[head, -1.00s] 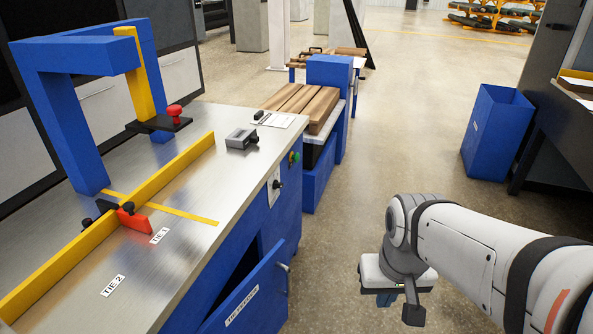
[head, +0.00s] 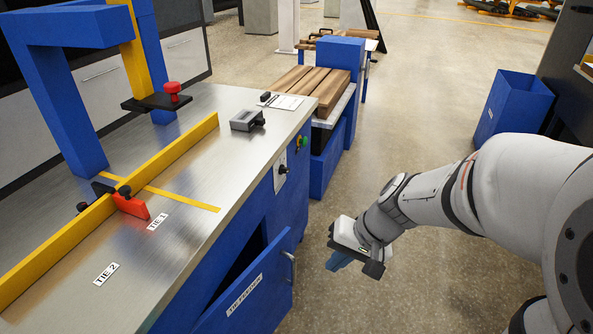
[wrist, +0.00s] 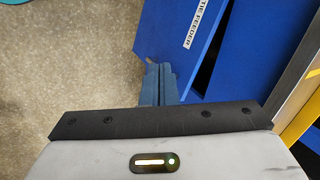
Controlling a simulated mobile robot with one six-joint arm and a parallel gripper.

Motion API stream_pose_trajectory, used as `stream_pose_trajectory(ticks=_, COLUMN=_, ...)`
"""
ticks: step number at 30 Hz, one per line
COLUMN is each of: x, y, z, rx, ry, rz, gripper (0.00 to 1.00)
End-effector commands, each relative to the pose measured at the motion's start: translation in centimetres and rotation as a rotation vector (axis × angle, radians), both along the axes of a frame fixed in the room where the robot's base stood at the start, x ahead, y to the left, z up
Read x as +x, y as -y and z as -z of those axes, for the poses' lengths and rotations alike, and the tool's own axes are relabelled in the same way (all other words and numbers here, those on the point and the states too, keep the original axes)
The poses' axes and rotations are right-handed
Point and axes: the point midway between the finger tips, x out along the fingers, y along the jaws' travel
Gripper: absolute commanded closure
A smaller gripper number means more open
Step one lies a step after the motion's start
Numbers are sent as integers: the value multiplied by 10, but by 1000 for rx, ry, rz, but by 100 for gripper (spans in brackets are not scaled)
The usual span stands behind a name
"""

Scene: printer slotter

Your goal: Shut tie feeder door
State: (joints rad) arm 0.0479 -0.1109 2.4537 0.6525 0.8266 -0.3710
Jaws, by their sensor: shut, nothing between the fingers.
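The tie feeder door (head: 250,291) is a blue panel with a white label, low on the front of the blue machine cabinet. It stands ajar, with a dark gap between it and the cabinet. A grey handle (head: 291,268) is on its right edge. My gripper (head: 341,262) is shut and empty, to the right of the door and apart from its handle in the head view. In the wrist view the door (wrist: 180,35) lies beyond the fingers (wrist: 158,84), its label at upper right. The fingertips appear close to the handle end; I cannot tell whether they touch.
The metal worktop (head: 190,190) carries a yellow fence (head: 160,165), a red stop (head: 131,205) and a grey box (head: 246,119). Wooden boards (head: 310,88) lie behind. A blue bin (head: 515,103) stands at right. Open floor lies between.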

Motion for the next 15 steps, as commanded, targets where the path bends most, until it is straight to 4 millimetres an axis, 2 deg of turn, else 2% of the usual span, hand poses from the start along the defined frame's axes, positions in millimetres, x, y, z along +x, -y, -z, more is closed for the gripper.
stream_pose_trajectory(ticks=1, x=16, y=-6, z=18, rx=69, ry=-6, rz=48, gripper=100)
stream_pose_trajectory(ticks=4, x=48, y=-15, z=38, rx=187, ry=15, rz=148, gripper=100)
stream_pose_trajectory(ticks=9, x=92, y=-12, z=67, rx=300, ry=56, rz=311, gripper=100)
stream_pose_trajectory(ticks=15, x=117, y=-4, z=84, rx=343, ry=86, rz=413, gripper=100)
